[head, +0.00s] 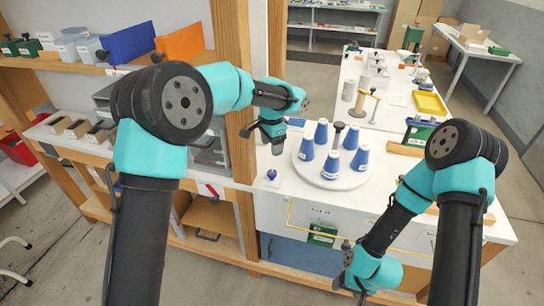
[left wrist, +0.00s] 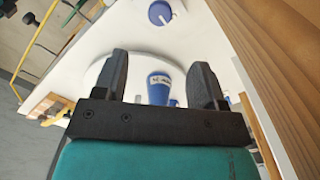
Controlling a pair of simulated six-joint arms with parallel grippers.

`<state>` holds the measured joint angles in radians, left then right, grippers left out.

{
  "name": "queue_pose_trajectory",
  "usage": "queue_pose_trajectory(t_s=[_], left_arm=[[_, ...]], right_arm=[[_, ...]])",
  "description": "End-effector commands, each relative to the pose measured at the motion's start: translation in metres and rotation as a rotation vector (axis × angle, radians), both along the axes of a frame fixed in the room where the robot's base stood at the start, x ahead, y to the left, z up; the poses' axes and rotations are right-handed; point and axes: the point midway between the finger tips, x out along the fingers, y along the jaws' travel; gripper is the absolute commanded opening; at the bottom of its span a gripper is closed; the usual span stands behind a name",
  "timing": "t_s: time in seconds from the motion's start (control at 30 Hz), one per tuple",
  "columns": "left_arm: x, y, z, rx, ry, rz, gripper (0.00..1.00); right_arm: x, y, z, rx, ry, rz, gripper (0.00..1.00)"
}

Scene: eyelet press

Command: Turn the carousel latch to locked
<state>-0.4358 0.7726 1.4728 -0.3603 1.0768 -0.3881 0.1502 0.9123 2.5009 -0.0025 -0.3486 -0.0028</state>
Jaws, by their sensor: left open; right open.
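The carousel is a round white disc (head: 333,176) on the white table, carrying several blue cone-shaped cups (head: 321,131) around a dark-topped centre post. A small blue knob (head: 271,175), which looks like the latch, sits on a white plate left of the disc. In the left wrist view the knob (left wrist: 160,12) shows a pale line across it, near the top edge. My left gripper (head: 272,146) is open and empty, above the table behind the knob. Its fingers (left wrist: 158,80) frame one labelled blue cup (left wrist: 159,88) beyond them. My right gripper (head: 348,287) is open, low before the table front.
A green-and-black device (head: 418,130) stands right of the carousel. A yellow tray (head: 430,104) lies farther back. A yellow line and a green box (head: 323,234) show at the table front.

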Motion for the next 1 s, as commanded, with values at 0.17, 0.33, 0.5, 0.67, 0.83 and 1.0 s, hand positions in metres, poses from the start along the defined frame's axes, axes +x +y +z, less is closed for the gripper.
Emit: queue_pose_trajectory(t_s=[0.17, 0.33, 0.5, 0.67, 0.83, 1.0], left_arm=[[0.0, -0.001, 0.033, -0.001, -0.003, 0.0, 0.64], [0.0, 0.0, 0.05, 0.001, -0.001, 0.0, 0.64], [0.0, 0.0, 0.054, 0.001, -0.001, -0.001, 0.64], [0.0, 0.0, 0.054, 0.0, 0.0, -0.001, 0.64], [-0.001, -0.002, 0.05, -0.008, 0.0, 0.003, 0.64], [-0.007, -0.015, 0.025, -0.07, -0.008, 0.029, 0.64]], right_arm=[[0.0, 0.0, 0.0, 0.0, 0.0, 0.0, 0.71], [0.0, 0.0, 0.0, 0.0, 0.0, 0.0, 0.71], [0.0, 0.0, 0.0, 0.0, 0.0, 0.0, 0.71], [0.0, 0.0, 0.0, 0.0, 0.0, 0.0, 0.71], [0.0, 0.0, 0.0, 0.0, 0.0, 0.0, 0.71], [0.0, 0.0, 0.0, 0.0, 0.0, 0.0, 0.71]])
